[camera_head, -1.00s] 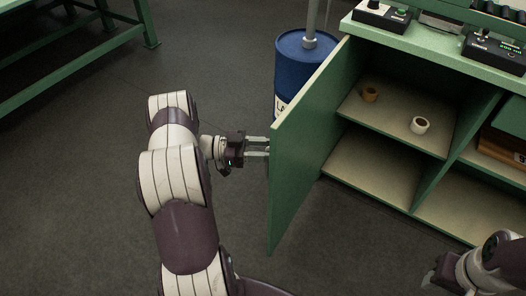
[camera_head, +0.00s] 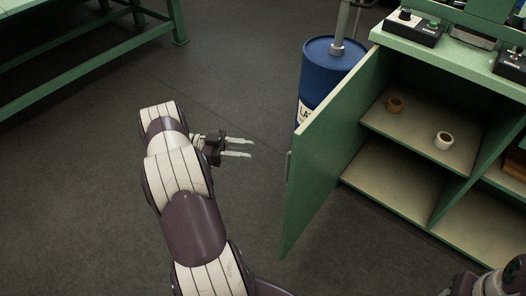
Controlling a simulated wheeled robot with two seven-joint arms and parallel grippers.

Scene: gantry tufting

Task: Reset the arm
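My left gripper (camera_head: 238,148) is open and empty, with its two fingers apart and pointing right. It is in free space, left of the open green cabinet door (camera_head: 318,160) and apart from it. The door's small handle (camera_head: 288,167) shows on its near side. My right gripper (camera_head: 462,285) is at the bottom right edge, mostly cut off, and its fingers cannot be made out.
The green cabinet (camera_head: 440,58) stands open at right. A brown tape roll (camera_head: 394,104) and a white tape roll (camera_head: 443,141) are on its upper shelf. A blue drum (camera_head: 328,66) stands behind the door. Floor on the left is clear up to a green table frame (camera_head: 80,70).

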